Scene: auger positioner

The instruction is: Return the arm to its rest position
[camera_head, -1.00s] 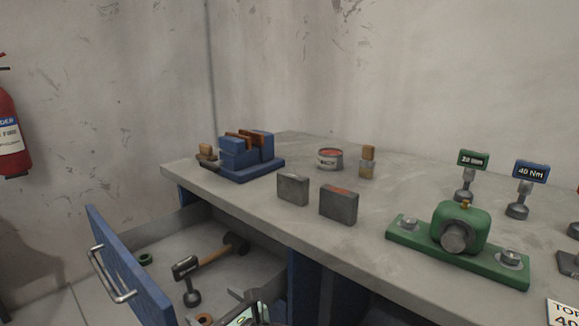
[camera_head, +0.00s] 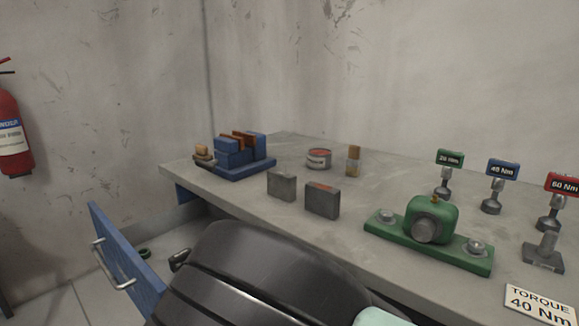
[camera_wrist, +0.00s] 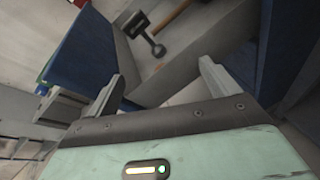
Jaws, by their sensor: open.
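My gripper (camera_wrist: 160,88) shows in the wrist view with its two fingers wide apart and nothing between them. Beyond the fingers is the open drawer (camera_wrist: 180,65), holding a dark-headed tool (camera_wrist: 138,24) and part of a wooden handle (camera_wrist: 172,18). In the head view my dark arm rises in front of the drawer and hides most of its inside. The blue drawer front (camera_head: 127,262) with its metal handle (camera_head: 113,268) stands pulled out at the lower left. My gripper's fingers are not visible in the head view.
A fire extinguisher (camera_head: 10,135) hangs left.

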